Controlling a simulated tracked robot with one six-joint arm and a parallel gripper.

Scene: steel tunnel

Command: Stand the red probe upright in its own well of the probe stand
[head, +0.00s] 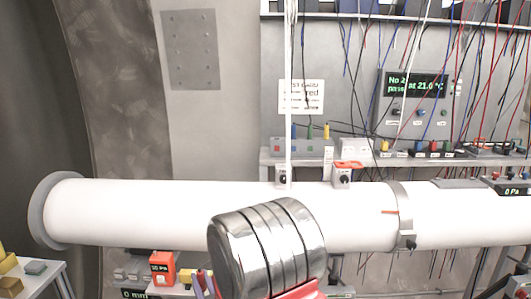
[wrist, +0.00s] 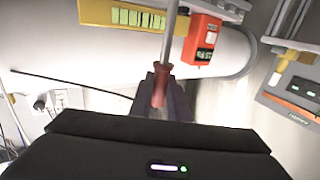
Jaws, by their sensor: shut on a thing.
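In the wrist view, my gripper (wrist: 162,98) is shut on a slim tool with a red handle and a long metal shaft, which looks like the red probe (wrist: 160,84). The shaft runs toward the top of the picture. In the head view, a grey block on the shelf behind the white pipe looks like the probe stand (head: 302,148). Blue, green and yellow pieces stand upright at it. Its wells are too small to make out.
A thick white pipe (head: 130,213) crosses in front of the shelf. Many wires and a pale vertical rod (head: 289,90) hang by the shelf. An orange-red meter (wrist: 203,38) is close to the probe's shaft in the wrist view. A yellow tray (wrist: 95,12) is at its upper left.

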